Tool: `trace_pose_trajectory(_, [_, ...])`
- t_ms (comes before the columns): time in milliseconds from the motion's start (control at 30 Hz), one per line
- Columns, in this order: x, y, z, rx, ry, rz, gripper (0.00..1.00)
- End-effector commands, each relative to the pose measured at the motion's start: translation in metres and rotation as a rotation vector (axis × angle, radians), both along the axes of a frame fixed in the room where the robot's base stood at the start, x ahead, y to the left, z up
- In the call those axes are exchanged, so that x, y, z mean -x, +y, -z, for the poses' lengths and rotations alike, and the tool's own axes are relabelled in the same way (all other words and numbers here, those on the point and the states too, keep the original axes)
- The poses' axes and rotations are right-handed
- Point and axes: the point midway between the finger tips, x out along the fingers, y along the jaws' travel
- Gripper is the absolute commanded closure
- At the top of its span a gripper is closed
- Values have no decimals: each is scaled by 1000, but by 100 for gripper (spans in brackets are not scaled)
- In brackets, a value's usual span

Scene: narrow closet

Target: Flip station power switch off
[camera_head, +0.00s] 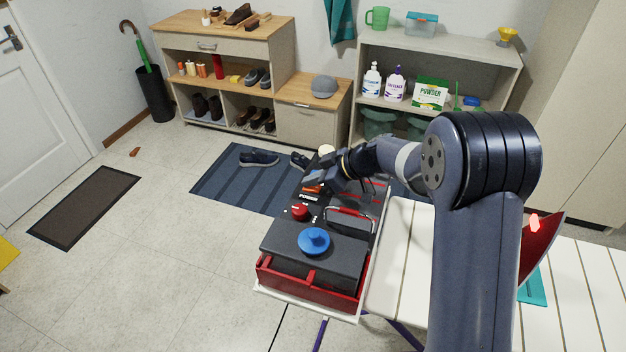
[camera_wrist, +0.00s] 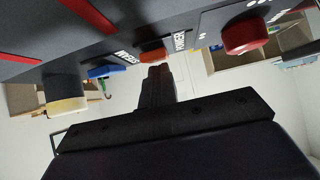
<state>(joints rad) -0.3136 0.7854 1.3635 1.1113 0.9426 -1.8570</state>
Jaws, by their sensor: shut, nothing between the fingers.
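The station (camera_head: 315,245) is a dark grey and red unit at the left end of the white slatted board. In the head view, an orange switch (camera_head: 312,188) sits on its top beside a white-lettered label, near a red knob (camera_head: 300,212). In the wrist view, the orange switch (camera_wrist: 152,57) lies between two white labels, with a blue part (camera_wrist: 103,71) on one side and the red knob (camera_wrist: 245,36) on the other. My gripper (camera_head: 316,180) is shut and empty, its fingertips (camera_wrist: 158,70) close by the orange switch. I cannot tell whether they touch. The switch's position is unclear.
A cream knob (camera_head: 326,150) stands at the station's far end, and a blue round knob (camera_head: 314,240) at its near end. A red iron-like object (camera_head: 540,245) stands on the board (camera_head: 400,270) to the right. Floor at left is mostly clear.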

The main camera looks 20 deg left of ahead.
Motion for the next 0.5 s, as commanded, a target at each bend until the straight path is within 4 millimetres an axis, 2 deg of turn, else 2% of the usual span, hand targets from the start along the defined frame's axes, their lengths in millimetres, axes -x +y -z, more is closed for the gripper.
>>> trace_pose_trajectory(500, [1, -15, 4, 1, 0, 0, 100])
